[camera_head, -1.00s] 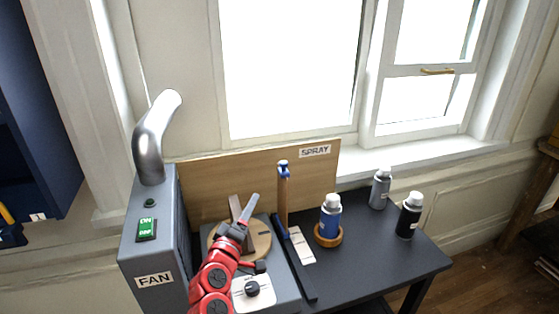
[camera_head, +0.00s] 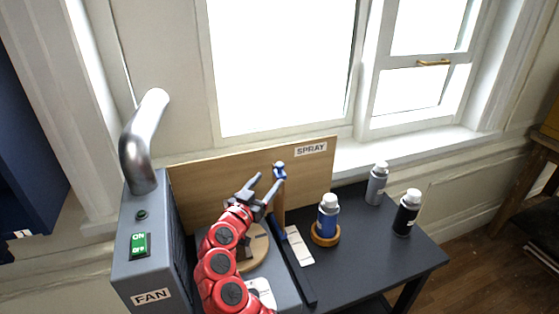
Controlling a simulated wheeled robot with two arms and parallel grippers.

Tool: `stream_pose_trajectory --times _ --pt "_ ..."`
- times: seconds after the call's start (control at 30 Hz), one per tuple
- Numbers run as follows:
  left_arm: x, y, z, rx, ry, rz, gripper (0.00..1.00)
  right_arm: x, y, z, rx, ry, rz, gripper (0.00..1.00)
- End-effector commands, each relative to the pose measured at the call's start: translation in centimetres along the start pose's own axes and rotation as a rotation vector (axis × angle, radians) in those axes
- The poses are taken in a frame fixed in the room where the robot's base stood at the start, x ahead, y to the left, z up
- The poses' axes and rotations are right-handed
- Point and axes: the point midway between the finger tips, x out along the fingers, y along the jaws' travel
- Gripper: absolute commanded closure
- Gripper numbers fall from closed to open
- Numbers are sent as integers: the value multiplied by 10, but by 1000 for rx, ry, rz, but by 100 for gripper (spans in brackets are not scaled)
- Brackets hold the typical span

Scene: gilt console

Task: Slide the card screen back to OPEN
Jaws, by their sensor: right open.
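My red right arm reaches in from the bottom. Its right gripper (camera_head: 267,182) is open, with the grey fingers just left of the knob. I cannot tell whether a finger touches the screen. My left gripper is out of view.
A grey FAN box (camera_head: 150,268) with a silver duct stands left. A round wooden turntable (camera_head: 256,252) is partly hidden by my arm. Right of the rail stand a blue can (camera_head: 327,216) in a wooden ring, a grey can (camera_head: 377,184) and a black can (camera_head: 406,213). A wooden SPRAY board (camera_head: 225,185) stands behind.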

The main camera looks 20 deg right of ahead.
Motion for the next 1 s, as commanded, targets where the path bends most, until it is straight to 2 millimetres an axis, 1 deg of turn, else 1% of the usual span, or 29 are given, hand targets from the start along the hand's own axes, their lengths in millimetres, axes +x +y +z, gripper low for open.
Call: stream_pose_trajectory --times 0.03,0.2,0.3,0.4,0.6,0.87,0.97,1.0 --pt "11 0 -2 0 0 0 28 14 1 -5 -4 -1 6 36" --pt "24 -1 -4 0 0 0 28 51 1 -3 -6 -2 6 36" --pt "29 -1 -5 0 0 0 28 66 0 -2 -5 -1 2 36" --pt "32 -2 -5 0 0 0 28 76 0 -3 -2 1 3 36" --pt "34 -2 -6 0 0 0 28 86 0 0 -4 0 0 36" --pt "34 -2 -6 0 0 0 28 87 0 1 -3 0 -1 36" --pt "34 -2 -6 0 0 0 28 87 0 1 -3 0 -1 52" --pt "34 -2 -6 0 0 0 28 87 0 1 -3 0 -1 59"
